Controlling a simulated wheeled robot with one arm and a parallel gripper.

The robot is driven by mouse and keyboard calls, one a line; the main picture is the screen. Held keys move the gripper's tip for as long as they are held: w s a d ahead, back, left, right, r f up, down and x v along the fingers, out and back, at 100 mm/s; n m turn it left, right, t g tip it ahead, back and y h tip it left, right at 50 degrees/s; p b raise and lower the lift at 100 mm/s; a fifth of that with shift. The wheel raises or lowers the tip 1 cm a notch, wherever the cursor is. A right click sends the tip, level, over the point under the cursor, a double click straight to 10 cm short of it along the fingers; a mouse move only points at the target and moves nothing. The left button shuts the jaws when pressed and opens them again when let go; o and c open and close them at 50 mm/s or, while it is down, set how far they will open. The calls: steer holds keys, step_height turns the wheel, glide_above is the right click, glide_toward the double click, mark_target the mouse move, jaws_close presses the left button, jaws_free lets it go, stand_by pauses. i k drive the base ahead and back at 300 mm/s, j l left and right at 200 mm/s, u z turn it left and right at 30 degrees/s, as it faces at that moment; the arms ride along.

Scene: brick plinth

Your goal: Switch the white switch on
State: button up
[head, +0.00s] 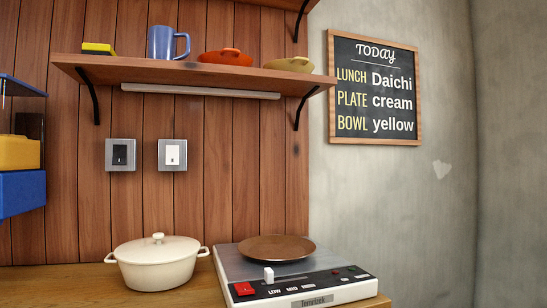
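The white switch (172,154) is a white rocker in a grey metal plate on the wood-panelled wall, below the shelf. A black switch (119,155) in a like plate sits just to its left. The white rocker has a small dark mark on it; I cannot tell its position for sure. My gripper is not in view.
A shelf (180,70) with a blue mug (168,43) and dishes juts out above the switches, with a light bar under it. A cream lidded pot (157,265) and a hot plate (293,285) stand on the counter below. The wall around the switches is clear.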

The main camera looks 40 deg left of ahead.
mark_target(172, 152)
steer(key=u, duration=0.4)
steer(key=i+u, duration=0.15)
steer(key=u, duration=0.3)
steer(key=l+u, duration=0.1)
steer(key=u, duration=0.3)
